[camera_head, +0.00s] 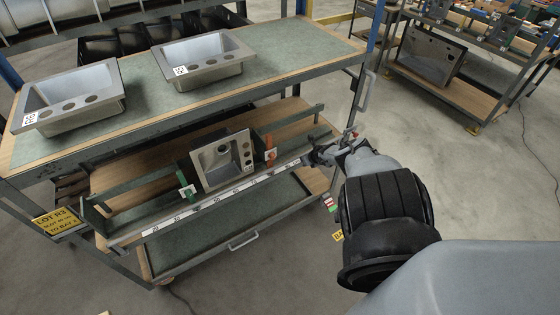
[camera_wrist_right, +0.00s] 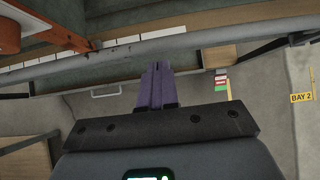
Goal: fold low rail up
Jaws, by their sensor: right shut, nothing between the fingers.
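The low rail (camera_head: 222,192) is a long grey bar with a white numbered strip. It runs along the front of the lower shelf, at a slant in the head view. My right gripper (camera_head: 322,155) is at the right end of this rail. In the right wrist view the purple fingers (camera_wrist_right: 156,72) are pressed together with nothing between them. Their tips are close to the grey rail (camera_wrist_right: 220,35), which crosses the top of that view; I cannot tell whether they touch it. My left gripper is not in view.
A small sink (camera_head: 222,160) stands tilted behind the rail, between a green clamp (camera_head: 187,191) and an orange clamp (camera_head: 270,152). Two sinks (camera_head: 70,97) (camera_head: 203,60) sit on the upper shelf. A blue post (camera_head: 374,40) and handle (camera_head: 362,95) stand near my right arm.

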